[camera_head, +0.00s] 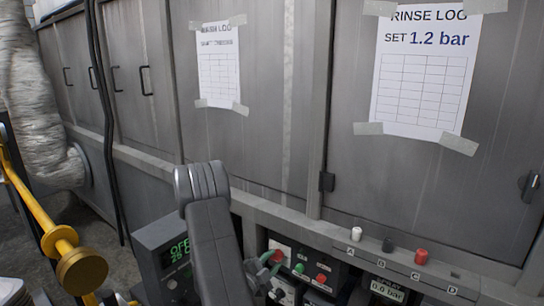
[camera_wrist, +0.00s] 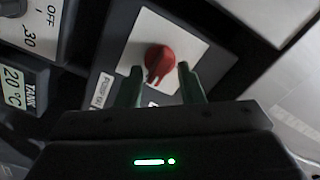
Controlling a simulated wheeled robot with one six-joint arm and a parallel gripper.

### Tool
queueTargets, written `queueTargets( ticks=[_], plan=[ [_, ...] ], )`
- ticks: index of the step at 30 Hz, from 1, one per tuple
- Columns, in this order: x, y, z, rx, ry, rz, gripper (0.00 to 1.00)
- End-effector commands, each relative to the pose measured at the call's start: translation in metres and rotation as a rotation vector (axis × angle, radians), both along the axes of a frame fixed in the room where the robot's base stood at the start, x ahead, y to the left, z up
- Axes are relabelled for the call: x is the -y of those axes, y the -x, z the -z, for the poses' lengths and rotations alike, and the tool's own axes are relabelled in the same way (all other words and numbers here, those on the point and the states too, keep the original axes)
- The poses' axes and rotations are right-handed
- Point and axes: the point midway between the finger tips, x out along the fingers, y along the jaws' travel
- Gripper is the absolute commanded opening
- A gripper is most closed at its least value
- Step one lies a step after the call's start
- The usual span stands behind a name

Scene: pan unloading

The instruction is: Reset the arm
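My gripper (camera_wrist: 159,68) shows in the wrist view with its two green fingers apart. A red rotary knob (camera_wrist: 160,60) on a white plate appears between and beyond the fingertips. I cannot tell whether the fingers touch it; a gap shows on each side. In the head view my dark arm reaches down to the control panel, and the green fingers of my gripper (camera_head: 272,262) are small beside the panel's controls. The arm hides part of the panel.
A box with a green display (camera_head: 180,250) stands left of my arm. White (camera_head: 356,234), black (camera_head: 388,244) and red (camera_head: 421,257) pegs stand on a lettered ledge; a display reads 0.0 bar (camera_head: 388,291). A yellow pipe (camera_head: 35,205) is at left. Grey cabinet doors (camera_head: 255,140) stand behind.

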Motion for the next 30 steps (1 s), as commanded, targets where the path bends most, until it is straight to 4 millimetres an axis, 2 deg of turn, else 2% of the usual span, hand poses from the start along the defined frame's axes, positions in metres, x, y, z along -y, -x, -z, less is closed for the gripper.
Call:
queueTargets(
  ticks=[2,30],
  plan=[
    [-0.0002,-0.0001,-0.0049,-0.024,0.032,0.001,0.35],
    [-0.0013,-0.0007,-0.0059,-0.315,0.434,0.0,0.35]
  ],
)
